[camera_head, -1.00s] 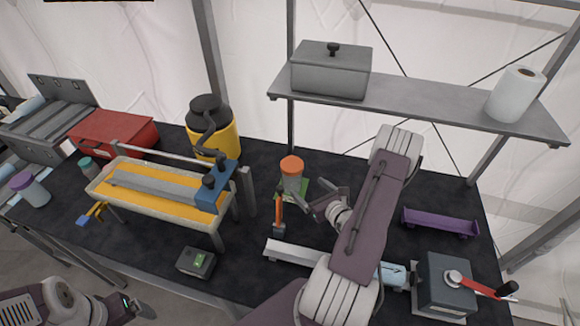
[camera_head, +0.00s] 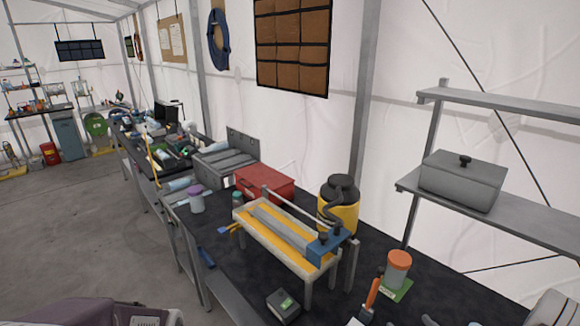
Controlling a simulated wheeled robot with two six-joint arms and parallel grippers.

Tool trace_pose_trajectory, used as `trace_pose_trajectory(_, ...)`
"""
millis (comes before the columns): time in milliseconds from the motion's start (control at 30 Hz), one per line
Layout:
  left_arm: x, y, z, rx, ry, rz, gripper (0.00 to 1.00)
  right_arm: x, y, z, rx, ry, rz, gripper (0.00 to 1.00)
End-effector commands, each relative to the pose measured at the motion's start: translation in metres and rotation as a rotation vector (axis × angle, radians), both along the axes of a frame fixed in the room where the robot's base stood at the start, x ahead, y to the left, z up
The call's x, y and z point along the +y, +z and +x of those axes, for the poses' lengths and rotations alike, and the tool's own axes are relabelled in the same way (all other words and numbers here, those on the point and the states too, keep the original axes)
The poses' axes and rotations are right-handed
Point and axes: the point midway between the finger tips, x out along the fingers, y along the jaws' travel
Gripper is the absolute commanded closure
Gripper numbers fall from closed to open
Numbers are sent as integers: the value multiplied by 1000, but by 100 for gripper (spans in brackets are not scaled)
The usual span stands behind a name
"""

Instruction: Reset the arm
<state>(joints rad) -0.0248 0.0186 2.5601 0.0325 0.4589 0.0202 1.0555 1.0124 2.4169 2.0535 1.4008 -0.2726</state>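Part of my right arm (camera_head: 552,308) shows in the bottom right corner. Part of my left arm (camera_head: 85,313) shows at the bottom left; its gripper is out of view. The jar stands upright on a small green card on the dark bench.
The bench holds a yellow-topped rig (camera_head: 262,243), a red box (camera_head: 263,186), a yellow canister (camera_head: 338,212), a purple-lidded jar (camera_head: 196,200) and a small grey device (camera_head: 284,305). A shelf (camera_head: 500,215) with a grey lidded box (camera_head: 462,180) is at right. Open floor (camera_head: 70,220) lies left.

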Motion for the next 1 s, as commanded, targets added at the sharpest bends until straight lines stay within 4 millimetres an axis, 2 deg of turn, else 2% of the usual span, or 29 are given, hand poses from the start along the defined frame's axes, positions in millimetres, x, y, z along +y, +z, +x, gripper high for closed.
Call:
trace_pose_trajectory(167, 0, -1, 0, 0, 0, 0, 12, 58, 15, 8, 4, 242, -27, 12)
trace_pose_trajectory(333, 0, -2, 0, 0, 0, 0, 12, 132, 28, -5, 26, 579, -93, 12)
trace_pose_trajectory(367, 0, -2, 0, 0, 0, 0, 12, 147, 30, -11, 34, 655, -114, 12)
trace_pose_trajectory(467, 0, -3, 0, 0, 0, 0, 12, 203, 34, -47, 66, 994, -237, 12)
trace_pose_trajectory(500, 0, -4, 0, 0, 0, 0, 12, 224, 33, -72, 85, 1180, -326, 12)
trace_pose_trajectory(533, 0, -4, 0, 0, 0, 0, 12, 235, 30, -93, 99, 1333, -415, 12)
trace_pose_trajectory(600, 0, -6, 0, 0, 0, 0, 12, 239, 21, -138, 126, 1675, -676, 12)
trace_pose_trajectory(633, 0, -6, 0, 0, 0, 0, 12, 233, 18, -150, 128, 1803, -804, 12)
trace_pose_trajectory(700, 0, -7, 0, 0, 0, 0, 12, 212, 14, -160, 111, 2039, -1116, 12)
trace_pose_trajectory(767, 0, -8, 0, 0, 0, 0, 12, 196, 17, -154, 72, 2175, -1373, 12)
trace_pose_trajectory(833, 0, -8, 0, 0, 0, 0, 12, 185, 24, -138, 12, 2265, -1629, 12)
trace_pose_trajectory(900, 0, -8, 0, 0, 0, 0, 12, 181, 32, -125, -41, 2305, -1809, 12)
trace_pose_trajectory(1000, 0, -8, 0, 0, 0, 0, 12, 180, 38, -115, -85, 2324, -1934, 12)
